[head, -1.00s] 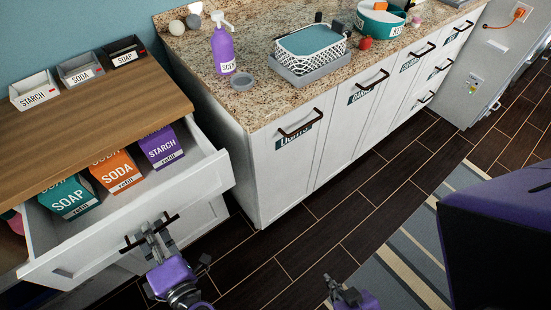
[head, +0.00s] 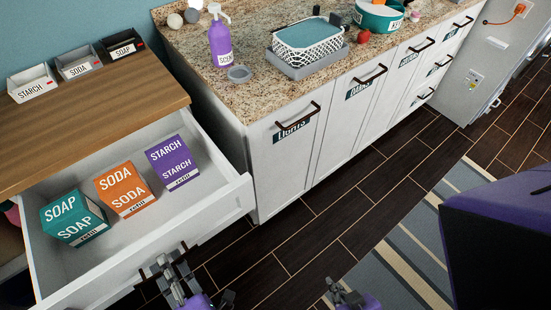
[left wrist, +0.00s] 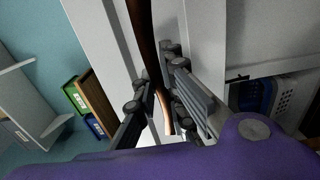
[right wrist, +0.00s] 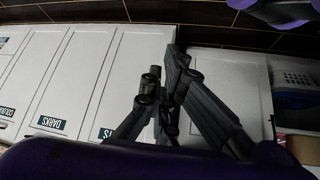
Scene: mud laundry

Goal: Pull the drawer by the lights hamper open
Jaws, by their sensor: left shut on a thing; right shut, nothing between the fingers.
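The white drawer (head: 222,207) beside the lights hamper (head: 287,165) stands well open, under the wooden top. Inside it stand a teal SOAP box (head: 72,219), an orange SODA box (head: 124,190) and a purple STARCH box (head: 172,163). My left gripper (head: 170,268) is at the drawer's front, shut on the dark drawer handle (left wrist: 146,40), which runs between its fingers in the left wrist view. My right gripper (head: 340,290) is shut and empty, low over the floor; in the right wrist view its fingertips (right wrist: 164,92) touch nothing.
A granite counter (head: 240,90) carries a purple pump bottle (head: 220,42), a white basket (head: 309,40) and a teal tub (head: 380,16). Bins labelled STARCH, SODA and SOAP (head: 122,44) stand on the wooden top (head: 100,110). Dark floor (head: 300,235) is clear before the hampers.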

